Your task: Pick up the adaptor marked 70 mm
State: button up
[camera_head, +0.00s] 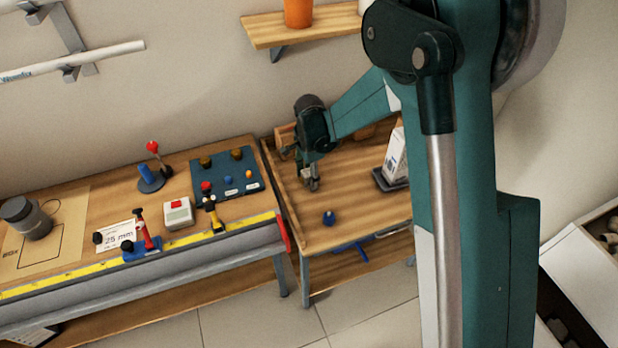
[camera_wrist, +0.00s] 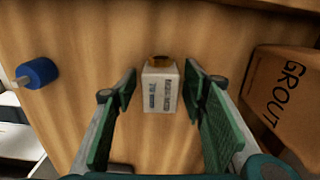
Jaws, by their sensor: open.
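I cannot read a 70 mm mark on anything in view. In the wrist view, a small pale block (camera_wrist: 160,90) with printed lettering too blurred to read and a brownish-orange end lies between my open fingers. Gaps show on both sides of it, so my gripper (camera_wrist: 163,82) does not grasp it. In the head view, my gripper (camera_head: 311,185) is low over the left part of the right-hand wooden bench (camera_head: 350,205); the block cannot be made out there. A blue cylindrical piece (camera_head: 328,217) stands near the bench's front edge; a blue piece also shows in the wrist view (camera_wrist: 38,72).
A brown box marked GROUT (camera_wrist: 285,85) is close to the right finger in the wrist view. A white carton (camera_head: 396,152) stands in a dark tray at the bench's right. The left bench holds a dark board (camera_head: 226,173) with coloured knobs and a 25 mm card (camera_head: 119,236).

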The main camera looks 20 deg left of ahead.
aim_at(309, 172)
jog(key=shift+c, duration=0.7)
jog(key=c, duration=0.9)
jog(key=shift+r, duration=0.1)
jog(key=shift+r+p, duration=0.75)
jog(key=shift+r, duration=4.15)
